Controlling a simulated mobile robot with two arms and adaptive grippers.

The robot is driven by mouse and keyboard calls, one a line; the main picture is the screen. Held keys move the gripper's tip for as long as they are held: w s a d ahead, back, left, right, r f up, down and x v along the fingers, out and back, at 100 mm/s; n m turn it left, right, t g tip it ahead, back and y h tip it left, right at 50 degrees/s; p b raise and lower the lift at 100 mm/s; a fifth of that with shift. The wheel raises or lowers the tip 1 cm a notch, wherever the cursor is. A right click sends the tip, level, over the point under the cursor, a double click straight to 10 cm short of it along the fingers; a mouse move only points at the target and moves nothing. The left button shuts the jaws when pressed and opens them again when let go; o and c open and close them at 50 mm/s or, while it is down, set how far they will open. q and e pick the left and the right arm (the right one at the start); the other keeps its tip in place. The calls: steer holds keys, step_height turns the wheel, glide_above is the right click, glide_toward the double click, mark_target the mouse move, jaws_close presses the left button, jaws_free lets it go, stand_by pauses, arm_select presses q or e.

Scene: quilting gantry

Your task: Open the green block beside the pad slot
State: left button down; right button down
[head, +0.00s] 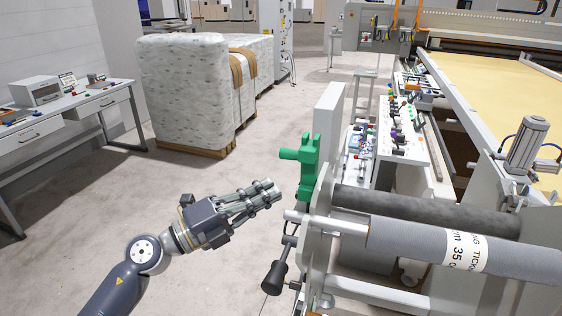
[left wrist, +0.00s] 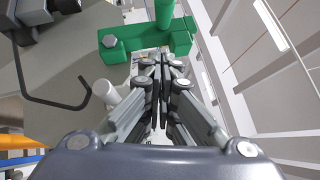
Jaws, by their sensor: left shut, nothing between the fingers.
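The green block (head: 309,168) is mounted on the upright grey end plate (head: 330,120) of the roll stand, with a round green stub sticking out to the left. In the left wrist view the green block (left wrist: 125,43) lies just beyond my fingertips, with a grey bolt head on it. My left gripper (head: 272,189) is shut and empty, left of the block and a little lower in the head view. In the left wrist view its fingers (left wrist: 161,68) are together; whether they touch the block I cannot tell. I cannot make out the pad slot. My right gripper is not in view.
A grey labelled roll (head: 410,248) and a dark roller (head: 420,212) lie right of the plate. A black-knobbed lever (head: 275,278) hangs below my gripper. A wrapped stack (head: 185,90) stands behind, a workbench (head: 60,118) at left. The floor between is clear.

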mark_target(297, 159)
arm_select(q)
steer(key=w+d+r+p, duration=0.1)
steer(key=w+d, duration=0.2)
steer(key=w, duration=0.2)
steer(key=shift+r+p, duration=0.3)
steer(key=shift+w+d+r+p, duration=0.15)
steer(key=shift+w+r+p, duration=0.2)
steer(key=shift+w, duration=0.05)
steer(key=shift+w+d, duration=0.15)
steer(key=shift+w, duration=0.1)
steer(key=shift+f, duration=0.1)
